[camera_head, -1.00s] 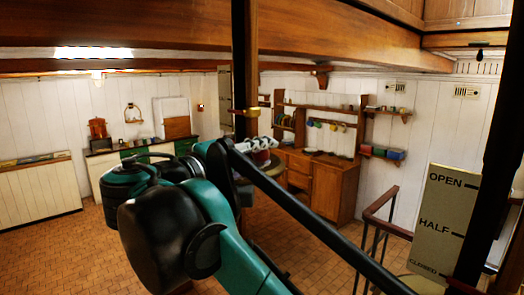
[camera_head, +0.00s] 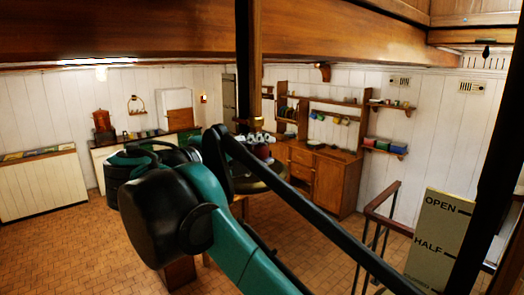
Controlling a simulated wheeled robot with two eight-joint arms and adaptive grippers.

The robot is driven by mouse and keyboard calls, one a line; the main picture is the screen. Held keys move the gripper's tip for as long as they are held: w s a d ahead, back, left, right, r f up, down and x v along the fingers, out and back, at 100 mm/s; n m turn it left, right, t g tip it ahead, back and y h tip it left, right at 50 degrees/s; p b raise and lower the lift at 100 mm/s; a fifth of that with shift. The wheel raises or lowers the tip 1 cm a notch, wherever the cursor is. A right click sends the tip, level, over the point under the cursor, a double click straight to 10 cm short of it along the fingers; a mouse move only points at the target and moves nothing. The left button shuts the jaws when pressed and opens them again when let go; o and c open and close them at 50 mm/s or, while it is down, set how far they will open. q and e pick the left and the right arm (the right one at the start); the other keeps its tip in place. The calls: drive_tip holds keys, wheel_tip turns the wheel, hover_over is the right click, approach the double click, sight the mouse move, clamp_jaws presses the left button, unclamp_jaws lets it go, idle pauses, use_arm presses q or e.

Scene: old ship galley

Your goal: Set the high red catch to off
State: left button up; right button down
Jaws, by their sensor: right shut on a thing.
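My right arm comes in from the bottom and reaches up to the left, in teal and black. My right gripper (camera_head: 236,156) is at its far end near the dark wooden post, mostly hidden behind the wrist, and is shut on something. A small dark red thing (camera_head: 262,152), which I take for the red catch, shows just right of the post beside the gripper. Its shape and setting are too small and covered to make out, and the contact with the fingers is hidden. No "off" marking is legible. My left gripper is not in view.
A plate (camera_head: 441,233) marked OPEN and HALF stands at the lower right beside a dark post. A wooden rail (camera_head: 390,219) is left of it. A wooden dresser (camera_head: 332,186) with shelves stands at the back wall. The tiled floor at the left (camera_head: 60,245) is clear.

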drive_tip(key=c, duration=1.1)
unclamp_jaws()
drive_tip(key=shift+a, duration=0.1)
drive_tip(key=shift+c, duration=0.2)
drive_tip(key=v, duration=1.2)
drive_tip(key=shift+f, duration=0.1)
